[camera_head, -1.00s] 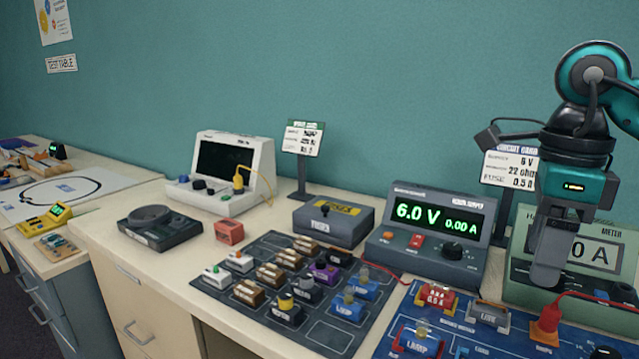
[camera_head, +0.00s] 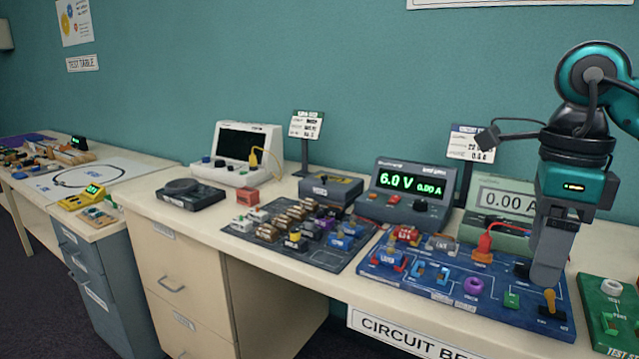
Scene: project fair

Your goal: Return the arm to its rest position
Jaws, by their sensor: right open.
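My right gripper (camera_head: 548,262) hangs from the teal and black arm at the right of the head view, fingers pointing down. It is open and nothing shows between its fingers. It appears in front of the right part of the blue circuit board (camera_head: 420,293), near an orange-handled switch (camera_head: 550,300); I cannot tell its height above the board. My left gripper is not in view.
The power supply (camera_head: 416,190) reads 6.0 V and 0.00 A. A meter (camera_head: 505,202) reading 0.00 A stands partly behind my arm. A dark parts mat (camera_head: 340,262) holds several components. A green board (camera_head: 606,300) lies at right. Wall behind; drawers below.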

